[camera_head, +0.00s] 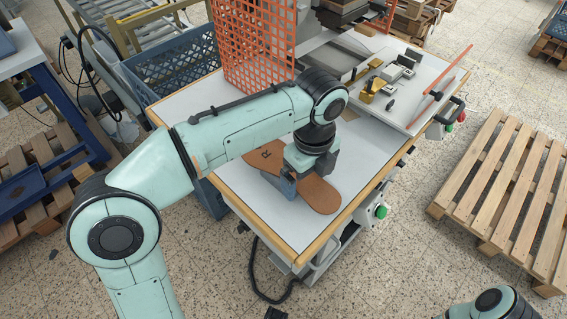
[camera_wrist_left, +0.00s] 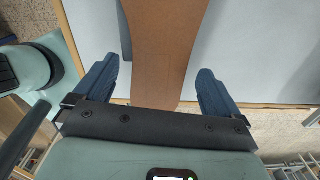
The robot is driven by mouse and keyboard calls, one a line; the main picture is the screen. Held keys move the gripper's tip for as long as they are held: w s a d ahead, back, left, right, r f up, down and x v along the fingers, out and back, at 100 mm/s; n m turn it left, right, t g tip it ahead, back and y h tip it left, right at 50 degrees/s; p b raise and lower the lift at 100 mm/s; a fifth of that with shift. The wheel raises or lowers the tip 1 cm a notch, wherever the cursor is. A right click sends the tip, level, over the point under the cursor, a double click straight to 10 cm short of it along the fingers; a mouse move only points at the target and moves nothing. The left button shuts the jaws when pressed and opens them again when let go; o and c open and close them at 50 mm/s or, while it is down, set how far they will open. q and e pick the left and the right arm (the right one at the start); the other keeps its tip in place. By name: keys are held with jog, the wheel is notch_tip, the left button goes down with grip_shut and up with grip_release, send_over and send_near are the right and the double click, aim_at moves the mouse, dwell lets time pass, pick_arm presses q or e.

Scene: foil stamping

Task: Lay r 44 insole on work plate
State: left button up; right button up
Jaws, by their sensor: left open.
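A brown insole (camera_head: 318,196) lies on the light table top under my left gripper. Brown material marked "R" (camera_head: 268,154) shows on the other side of the gripper; whether it is the same piece is hidden by the wrist. My left gripper (camera_head: 287,181) points down at the insole. In the left wrist view the insole (camera_wrist_left: 165,45) runs between the two blue fingers (camera_wrist_left: 158,72), with a gap on each side. The gripper is open. A pale plate (camera_head: 428,100) with small metal and yellow parts is at the table's far right; I cannot tell whether it is the work plate.
A red bar (camera_head: 455,68) sticks up at the right. Wooden pallets (camera_head: 505,185) lie on the floor. The table's front left (camera_head: 285,222) is clear.

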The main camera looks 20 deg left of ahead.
pick_arm(q)
jog(key=c, duration=1.2)
jog(key=shift+r, duration=0.1)
jog(key=shift+r, duration=0.2)
notch_tip(320, 180, up, 20)
jog(key=p, duration=0.7)
jog(key=shift+p, duration=0.4)
pick_arm(e)
jog(key=w+r, duration=0.4)
jog(key=r, duration=0.5)
jog(key=shift+w+t, duration=0.25)
jog(key=shift+t, duration=0.05)
